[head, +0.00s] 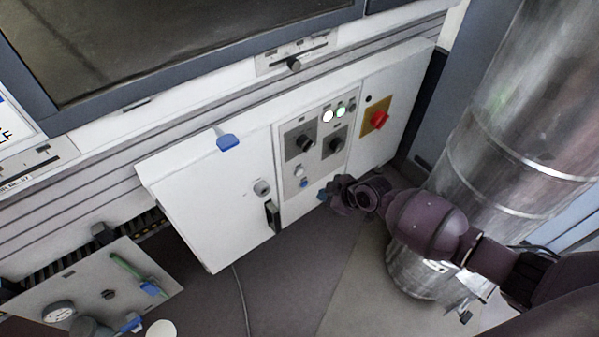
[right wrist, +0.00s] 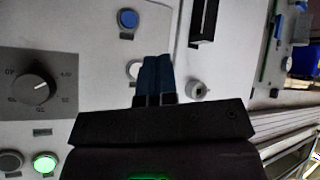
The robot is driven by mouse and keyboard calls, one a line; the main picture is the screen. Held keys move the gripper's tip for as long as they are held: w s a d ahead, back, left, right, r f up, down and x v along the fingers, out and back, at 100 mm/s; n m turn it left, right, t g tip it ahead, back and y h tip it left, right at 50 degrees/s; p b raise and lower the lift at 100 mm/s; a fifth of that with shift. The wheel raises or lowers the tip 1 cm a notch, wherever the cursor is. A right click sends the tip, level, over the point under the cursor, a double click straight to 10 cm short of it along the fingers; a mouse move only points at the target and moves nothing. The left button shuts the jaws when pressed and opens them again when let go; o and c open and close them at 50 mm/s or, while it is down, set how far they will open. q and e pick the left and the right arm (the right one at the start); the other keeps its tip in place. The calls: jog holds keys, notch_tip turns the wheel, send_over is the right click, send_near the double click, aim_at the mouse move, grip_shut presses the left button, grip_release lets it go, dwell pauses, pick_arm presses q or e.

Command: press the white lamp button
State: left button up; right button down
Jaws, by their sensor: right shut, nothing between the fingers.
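A small white button (head: 299,171) sits on the grey control plate, just above a blue button (head: 304,183). In the right wrist view the white button (right wrist: 133,69) is partly hidden behind my fingertips, and the blue button (right wrist: 128,18) is clear of them. My right gripper (head: 323,195) is shut and empty, with dark blue fingertips, a little right of and below both buttons in the head view. The fingertips (right wrist: 156,58) overlap the white button's edge in the right wrist view; I cannot tell whether they touch anything. My left gripper is not in view.
A black door handle (head: 272,216) is at the lower left. A large metal duct (head: 520,110) stands right.

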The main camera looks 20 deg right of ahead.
aim_at(299, 172)
pick_arm(q)
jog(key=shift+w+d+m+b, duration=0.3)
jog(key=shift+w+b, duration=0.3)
jog(key=shift+b, duration=0.2)
pick_arm(e)
jog(key=w+a, duration=0.2)
jog(key=w, duration=0.4)
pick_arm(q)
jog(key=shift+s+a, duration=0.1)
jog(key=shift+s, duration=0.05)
pick_arm(e)
jog(key=shift+a, duration=0.1)
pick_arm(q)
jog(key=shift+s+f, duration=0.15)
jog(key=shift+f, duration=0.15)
pick_arm(e)
jog(key=shift+w+a+f, duration=0.1)
jog(key=shift+w, duration=0.1)
dwell(0.8)
jog(key=shift+w, duration=0.2)
